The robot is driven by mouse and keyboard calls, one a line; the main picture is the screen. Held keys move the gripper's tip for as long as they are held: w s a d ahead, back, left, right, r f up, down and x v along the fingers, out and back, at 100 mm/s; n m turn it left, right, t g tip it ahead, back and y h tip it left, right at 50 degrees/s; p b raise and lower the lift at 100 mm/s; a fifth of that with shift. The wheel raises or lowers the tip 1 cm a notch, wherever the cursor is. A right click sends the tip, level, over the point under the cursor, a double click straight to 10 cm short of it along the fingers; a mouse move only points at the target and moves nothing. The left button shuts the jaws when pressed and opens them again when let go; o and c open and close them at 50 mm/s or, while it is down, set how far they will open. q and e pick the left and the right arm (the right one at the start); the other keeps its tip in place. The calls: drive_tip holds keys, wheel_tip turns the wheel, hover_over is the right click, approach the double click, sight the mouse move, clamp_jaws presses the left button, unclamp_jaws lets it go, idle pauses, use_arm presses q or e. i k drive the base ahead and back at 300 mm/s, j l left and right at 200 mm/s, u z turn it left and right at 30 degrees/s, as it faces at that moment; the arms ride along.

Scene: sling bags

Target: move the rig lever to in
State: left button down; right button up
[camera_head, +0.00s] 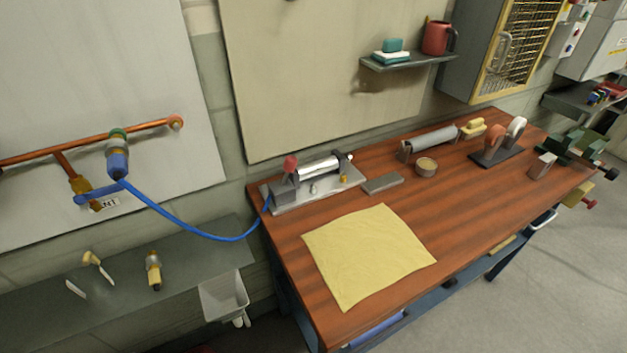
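The rig (318,187) sits at the back left of the wooden workbench. It has a pale base plate, a grey block and a shiny horizontal cylinder (318,167). A red knob (290,163), which looks like the lever's top, stands up over the grey block at the rig's left end. Any in or out marking is too small to read. A blue hose (205,234) runs from the wall fitting (118,155) to the rig's left end. Neither of my grippers is in view.
A yellow cloth (368,255) lies on the bench (470,215) in front of the rig. A grey block (383,183) lies just right of the rig. A round tin (426,166) and tape dispenser (497,150) stand farther right. A shelf (409,62) hangs above.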

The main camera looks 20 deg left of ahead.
sight(290, 163)
drive_tip(key=k+j+u, duration=0.25)
drive_tip(key=u, duration=0.25)
drive_tip(key=k+j+u, duration=0.2)
drive_tip(key=j+u, duration=0.15)
drive_tip(key=u, duration=0.15)
